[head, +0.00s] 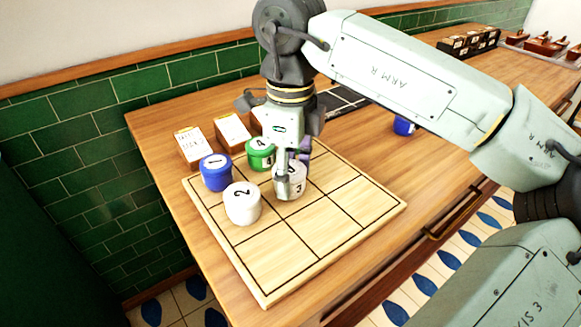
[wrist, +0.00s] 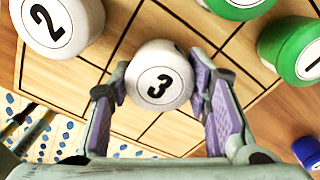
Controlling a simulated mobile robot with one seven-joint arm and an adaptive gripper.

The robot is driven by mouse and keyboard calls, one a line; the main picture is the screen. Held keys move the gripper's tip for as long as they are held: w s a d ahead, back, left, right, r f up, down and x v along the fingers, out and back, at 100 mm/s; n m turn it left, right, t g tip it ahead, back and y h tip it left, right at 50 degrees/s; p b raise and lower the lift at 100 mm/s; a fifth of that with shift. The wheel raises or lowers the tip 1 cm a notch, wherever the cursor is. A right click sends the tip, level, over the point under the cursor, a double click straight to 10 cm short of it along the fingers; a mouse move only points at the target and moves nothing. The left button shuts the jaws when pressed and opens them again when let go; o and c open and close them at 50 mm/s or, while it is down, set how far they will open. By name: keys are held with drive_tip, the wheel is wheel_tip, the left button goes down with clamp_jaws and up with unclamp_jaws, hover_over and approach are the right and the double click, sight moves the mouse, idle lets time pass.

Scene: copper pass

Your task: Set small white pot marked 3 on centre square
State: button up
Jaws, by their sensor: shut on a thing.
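The small white pot marked 3 (head: 290,187) is between the fingers of my gripper (head: 291,174), which is shut on it. The wrist view shows the pot (wrist: 158,77) upright with its numbered lid facing the camera and a finger on each side. It is over the middle part of the gridded wooden board (head: 335,228), at about the centre square. Whether its base touches the board cannot be told. The fingers hide part of the pot in the head view.
White pot 2 (head: 242,205), blue pot 1 (head: 216,174) and green pot 4 (head: 261,155) stand on the board. Another green pot (wrist: 292,48) shows in the wrist view. A blue pot (head: 403,126) stands off the board. The board's front and right squares are clear.

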sight(291, 169)
drive_tip(key=shift+f, duration=0.1)
drive_tip(key=o, duration=1.3)
drive_tip(key=shift+c, duration=0.2)
wheel_tip(291, 169, up, 12)
